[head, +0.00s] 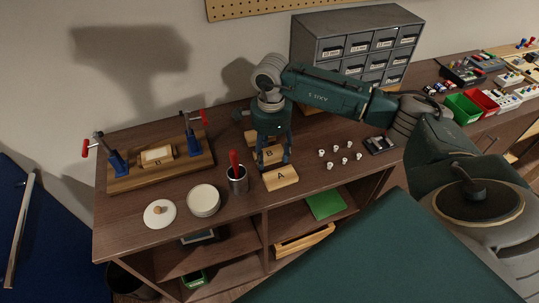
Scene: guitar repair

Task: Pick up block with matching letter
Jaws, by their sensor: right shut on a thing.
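My right gripper (272,161) points down at the middle of the bench and is shut on a wooden block marked B (269,154). I cannot tell whether this block touches the bench. A wooden block marked A (281,178) lies just in front of it, close to the fingertips. At the left, a wooden board (125,183) with a letter B on its front carries a pale rectangular piece (157,155) between two red-handled blue clamps (117,162). My left gripper is not in view.
A metal cup with a red-handled tool (237,181) stands left of the A block. A white jar (204,201) and a round lid (160,213) are further left. Several small white knobs (343,160) lie at the right. A grey drawer cabinet (345,48) stands behind my arm.

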